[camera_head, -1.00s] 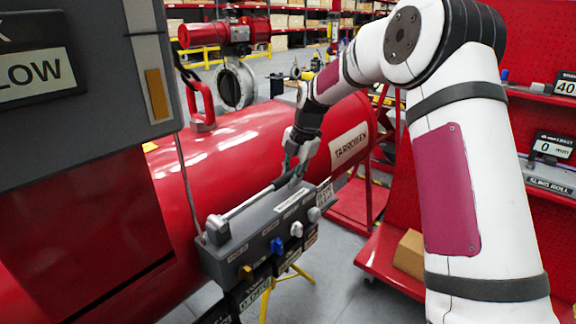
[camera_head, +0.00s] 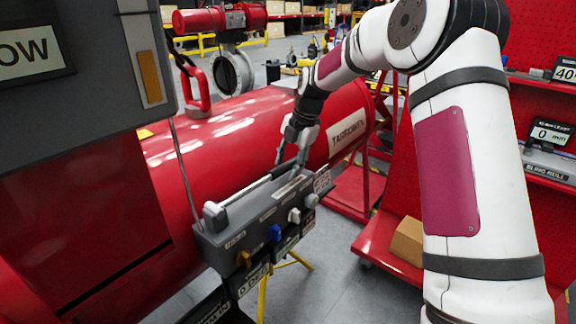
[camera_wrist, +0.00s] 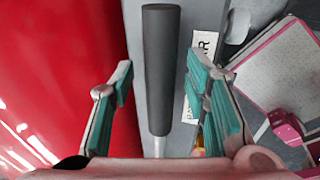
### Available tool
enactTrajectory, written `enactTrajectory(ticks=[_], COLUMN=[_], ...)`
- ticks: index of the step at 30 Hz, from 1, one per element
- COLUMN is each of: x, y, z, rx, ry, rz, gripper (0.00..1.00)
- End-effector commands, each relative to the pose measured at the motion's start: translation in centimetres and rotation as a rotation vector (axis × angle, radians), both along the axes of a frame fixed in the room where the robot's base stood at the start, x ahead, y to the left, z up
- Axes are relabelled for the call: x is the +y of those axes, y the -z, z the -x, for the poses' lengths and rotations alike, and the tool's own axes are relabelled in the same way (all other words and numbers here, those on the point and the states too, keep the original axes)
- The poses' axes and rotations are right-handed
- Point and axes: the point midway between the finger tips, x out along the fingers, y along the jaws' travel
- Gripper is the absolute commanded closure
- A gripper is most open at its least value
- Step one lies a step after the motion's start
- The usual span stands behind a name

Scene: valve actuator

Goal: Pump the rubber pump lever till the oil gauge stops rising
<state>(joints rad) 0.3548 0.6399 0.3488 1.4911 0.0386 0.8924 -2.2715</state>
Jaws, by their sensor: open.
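The pump lever (camera_head: 250,190) is a pale metal bar on top of a grey pump box (camera_head: 215,245), slanting up to the right. In the wrist view its dark rubber grip (camera_wrist: 161,70) runs lengthwise between my fingers. My gripper (camera_head: 294,153) is at the lever's far end, open around the grip, with a gap visible on both sides in the wrist view (camera_wrist: 160,85). A vertical slot with an amber bar (camera_head: 152,85), apparently the oil gauge, is on the dark cabinet at upper left.
A large red cylinder (camera_head: 240,140) lies behind the pump box. The box front has yellow, blue and white knobs (camera_head: 275,232). A cut-off display reading "OW" (camera_head: 25,50) is at upper left. A red cart with a cardboard box (camera_head: 408,241) stands at right.

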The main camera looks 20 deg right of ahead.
Motion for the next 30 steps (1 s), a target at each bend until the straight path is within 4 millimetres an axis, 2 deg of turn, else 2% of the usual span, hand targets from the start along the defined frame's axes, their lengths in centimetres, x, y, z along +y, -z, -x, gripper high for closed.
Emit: enactTrajectory(ticks=[9, 15, 21, 30], x=[-1.4, -2.1, -2.4, -2.5], y=[-5.9, -9.1, -10.7, -10.9], z=[0.9, 1.5, 1.8, 1.9], rx=[-0.007, -0.004, -0.004, -0.001], ry=[0.002, 0.001, 0.001, 0.0], rz=[0.001, 0.0, 0.0, 0.0], gripper=[0.57, 0.57, 0.57, 0.57])
